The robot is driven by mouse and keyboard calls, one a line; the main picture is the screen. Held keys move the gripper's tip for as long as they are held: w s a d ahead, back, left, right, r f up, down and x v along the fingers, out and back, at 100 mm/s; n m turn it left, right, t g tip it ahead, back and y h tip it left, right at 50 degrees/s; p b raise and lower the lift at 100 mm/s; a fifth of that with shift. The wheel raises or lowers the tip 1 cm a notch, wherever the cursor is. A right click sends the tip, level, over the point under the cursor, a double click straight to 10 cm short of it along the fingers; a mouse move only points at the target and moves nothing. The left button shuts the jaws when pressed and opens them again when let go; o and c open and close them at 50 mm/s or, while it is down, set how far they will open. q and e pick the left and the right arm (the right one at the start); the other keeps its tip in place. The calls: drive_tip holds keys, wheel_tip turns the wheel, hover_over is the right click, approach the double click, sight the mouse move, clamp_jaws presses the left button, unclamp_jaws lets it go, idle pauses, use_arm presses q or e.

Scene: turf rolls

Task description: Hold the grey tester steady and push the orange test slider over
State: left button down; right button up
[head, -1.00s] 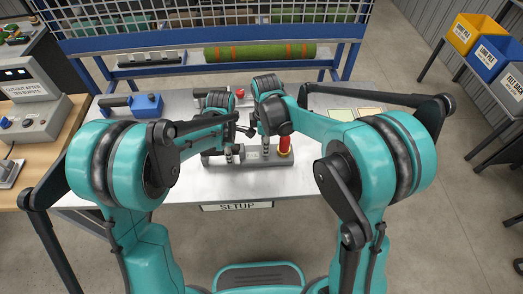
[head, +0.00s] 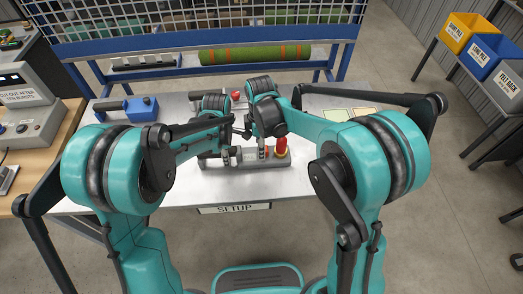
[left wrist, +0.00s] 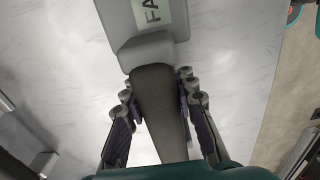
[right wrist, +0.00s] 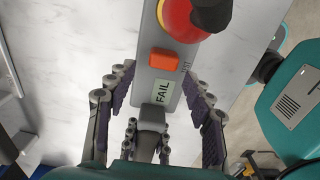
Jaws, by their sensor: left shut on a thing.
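The grey tester (head: 238,178) lies on the bench in front of me. In the right wrist view its grey body (right wrist: 178,42) carries an orange slider (right wrist: 165,62), marked TEST beside it, and a FAIL label (right wrist: 162,92). My left gripper (head: 226,160) is at the tester's left part; in the left wrist view it (left wrist: 159,90) is shut on the dark grip (left wrist: 156,95). My right gripper (head: 262,152) is over the right part. Its fingers (right wrist: 158,88) stand apart on either side of the tester, near the FAIL label, apart from the slider.
A red knob with a yellow ring (right wrist: 185,18) stands beyond the slider. A blue tool (head: 143,108) lies on the bench at left, and a green turf roll (head: 255,54) lies behind. Bins (head: 495,55) are at far right. The front of the metal bench (head: 170,197) is clear.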

use_arm(q)
drive_tip(key=shift+d, duration=0.1)
use_arm(e)
wheel_tip(320, 180, up, 12)
idle(0.4)
idle(0.4)
use_arm(q)
drive_tip(key=c, duration=1.1)
unclamp_jaws()
drive_tip(key=shift+c, duration=0.2)
drive_tip(key=shift+r, duration=0.1)
